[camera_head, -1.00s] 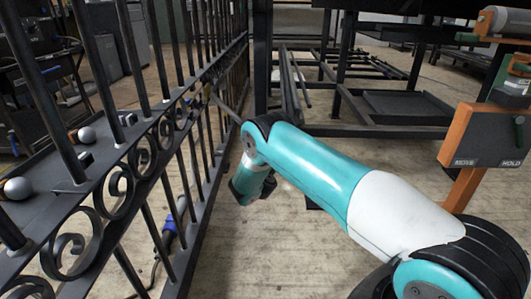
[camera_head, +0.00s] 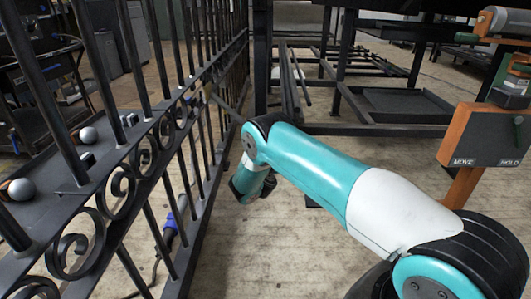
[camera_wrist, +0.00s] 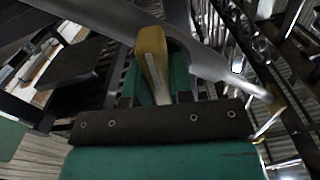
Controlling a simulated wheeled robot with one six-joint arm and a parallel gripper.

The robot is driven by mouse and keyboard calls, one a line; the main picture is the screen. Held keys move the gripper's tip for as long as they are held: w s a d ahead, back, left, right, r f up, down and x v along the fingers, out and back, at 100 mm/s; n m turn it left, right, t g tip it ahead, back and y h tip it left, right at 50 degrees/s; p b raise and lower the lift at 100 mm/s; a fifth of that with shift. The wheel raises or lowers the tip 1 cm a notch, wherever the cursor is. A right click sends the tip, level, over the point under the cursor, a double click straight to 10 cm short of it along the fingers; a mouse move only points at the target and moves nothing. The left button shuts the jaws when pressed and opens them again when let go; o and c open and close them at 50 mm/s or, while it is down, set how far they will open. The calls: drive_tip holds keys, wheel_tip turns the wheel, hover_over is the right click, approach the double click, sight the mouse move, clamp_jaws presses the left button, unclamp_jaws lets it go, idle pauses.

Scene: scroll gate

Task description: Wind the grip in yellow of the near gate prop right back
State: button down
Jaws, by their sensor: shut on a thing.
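The yellow grip (camera_wrist: 152,52) is worn and tan-yellow, upright between the fingers of my gripper (camera_wrist: 155,92) in the wrist view. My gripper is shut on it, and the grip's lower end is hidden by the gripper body. A smooth grey curved bar (camera_wrist: 205,62) passes close to the grip and runs to the right. The black scroll gate (camera_head: 120,185) fills the left of the head view. A thin bar (camera_head: 226,108) reaches from the gate towards my arm's elbow. The fingers and the grip cannot be made out in the head view.
A tray (camera_head: 50,205) with silver balls (camera_head: 88,135) lies at the left, against the gate. A box marked MOVE and HOLD (camera_head: 485,135) stands on an orange post at the right. Dark racks (camera_head: 400,105) stand behind. Bare floor (camera_head: 250,255) shows right of the gate.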

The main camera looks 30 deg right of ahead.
drive_tip(key=shift+s, duration=0.1)
drive_tip(key=c, duration=1)
unclamp_jaws()
drive_tip(key=p+v, duration=1.7)
drive_tip(key=p, duration=0.7)
drive_tip(key=shift+s+a, duration=0.1)
